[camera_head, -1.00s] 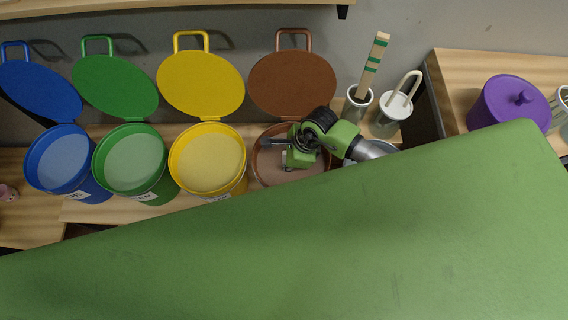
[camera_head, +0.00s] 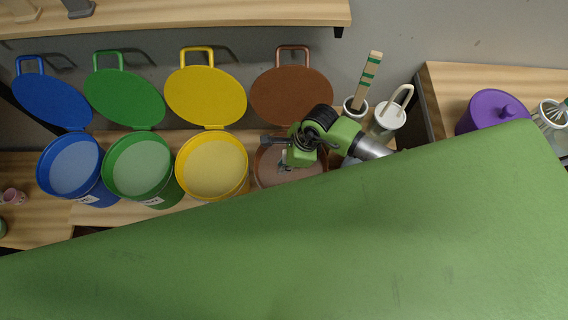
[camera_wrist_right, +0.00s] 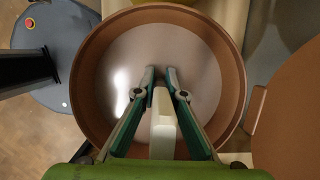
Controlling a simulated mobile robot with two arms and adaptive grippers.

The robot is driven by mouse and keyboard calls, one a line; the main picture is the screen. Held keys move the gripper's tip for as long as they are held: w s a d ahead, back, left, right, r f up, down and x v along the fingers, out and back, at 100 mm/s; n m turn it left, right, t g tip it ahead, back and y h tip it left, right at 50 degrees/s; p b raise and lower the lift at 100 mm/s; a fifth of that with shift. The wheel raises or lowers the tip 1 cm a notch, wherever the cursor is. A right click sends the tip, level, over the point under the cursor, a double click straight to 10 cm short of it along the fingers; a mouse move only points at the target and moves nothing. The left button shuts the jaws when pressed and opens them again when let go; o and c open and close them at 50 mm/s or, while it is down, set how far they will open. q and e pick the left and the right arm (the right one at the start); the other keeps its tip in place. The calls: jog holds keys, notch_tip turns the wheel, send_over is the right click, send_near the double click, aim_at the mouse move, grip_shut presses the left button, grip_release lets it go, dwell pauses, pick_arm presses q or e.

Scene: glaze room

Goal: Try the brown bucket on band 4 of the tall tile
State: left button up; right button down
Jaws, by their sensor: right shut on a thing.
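The brown bucket (camera_head: 261,178) stands open at the right end of a row, its brown lid (camera_head: 291,95) raised behind it, with pale pinkish-brown glaze inside. My right gripper (camera_head: 284,160) is over the bucket and points down at it. In the right wrist view the gripper (camera_wrist_right: 162,72) is shut on a pale flat bar (camera_wrist_right: 162,125), seen against the glaze inside the brown rim (camera_wrist_right: 238,85). I cannot tell whether the bar is the tall tile or whether it touches the glaze. No tile bands can be made out. My left gripper is not in view.
Yellow (camera_head: 212,165), green (camera_head: 140,165) and blue (camera_head: 72,165) buckets stand open to the left. Right of the brown bucket are a cup holding a green-banded stick (camera_head: 368,80) and a white handled pot (camera_head: 390,118). A purple lidded pot (camera_head: 490,110) stands farther right.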

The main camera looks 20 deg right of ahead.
aim_at(284, 151)
notch_tip(284, 151, up, 10)
jog(key=p, duration=0.6)
jog(key=shift+f+p, duration=0.2)
jog(key=shift+p, duration=0.1)
jog(key=shift+r+p, duration=0.35)
jog(key=shift+r, duration=0.15)
dwell(0.6)
notch_tip(284, 151, up, 6)
jog(key=p, duration=0.4)
jog(key=shift+r, duration=0.1)
